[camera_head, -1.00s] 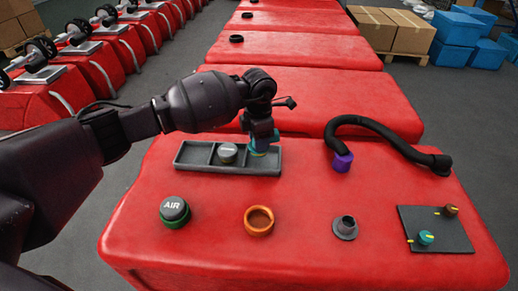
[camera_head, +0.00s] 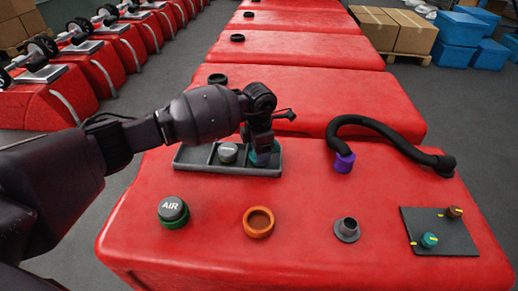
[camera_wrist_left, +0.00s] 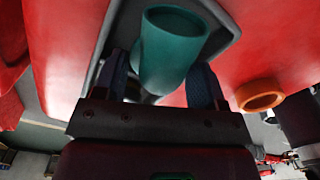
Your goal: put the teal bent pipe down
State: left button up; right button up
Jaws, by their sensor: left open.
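The teal bent pipe (camera_head: 275,152) is in the right compartment of the grey tray (camera_head: 203,168), partly hidden behind my left gripper (camera_head: 262,152). In the left wrist view the pipe (camera_wrist_left: 174,50) shows its open round end, between the two spread fingers of my left gripper (camera_wrist_left: 160,78). The gripper is open around the pipe; I cannot tell whether a finger touches it. The pipe's lower part is hidden. My right gripper is in neither view.
A grey cap (camera_head: 228,152) sits in the tray's middle compartment. On the red tank (camera_head: 300,200) stand an AIR cap (camera_head: 173,210), an orange ring (camera_head: 258,221), a dark flanged spout (camera_head: 347,229), a black hose (camera_head: 385,133) with a purple end and a dark mat (camera_head: 450,240).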

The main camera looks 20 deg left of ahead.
pick_arm(q)
notch_tip(320, 180, up, 6)
jog(key=shift+f+p, duration=0.1)
jog(key=shift+p, duration=0.5)
notch_tip(320, 180, up, 6)
jog(key=shift+f+p, duration=0.1)
jog(key=shift+p, duration=0.3)
jog(key=shift+r, duration=0.35)
